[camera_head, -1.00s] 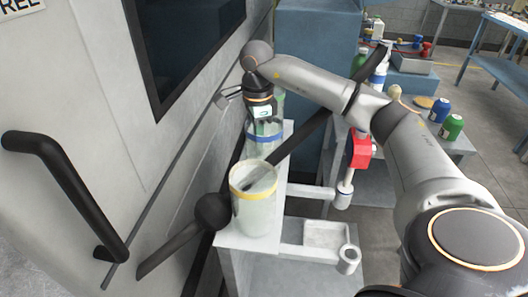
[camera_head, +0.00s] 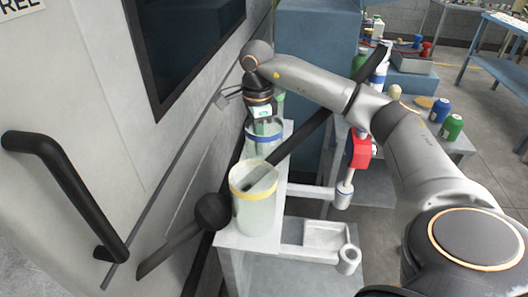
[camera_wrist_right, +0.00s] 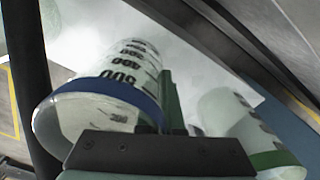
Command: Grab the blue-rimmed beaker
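The blue-rimmed beaker (camera_head: 263,147) stands on the narrow white shelf, behind a yellow-rimmed beaker. In the right wrist view, the clear blue-rimmed beaker (camera_wrist_right: 100,108) with black markings fills the left half, its rim towards the camera. My right gripper (camera_head: 263,117) is right above and at its rim, reaching from the right. A thin dark finger (camera_wrist_right: 171,100) stands beside the beaker's right side; the second finger cannot be made out. Whether the gripper touches the beaker or how far it is open cannot be told. My left gripper is out of view.
The yellow-rimmed beaker (camera_head: 254,210) stands close in front. A green-rimmed beaker (camera_wrist_right: 240,128) is just right of the target in the wrist view. A long dark bar (camera_head: 310,125) crosses behind the beakers. A machine wall (camera_head: 95,110) closes the left side.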

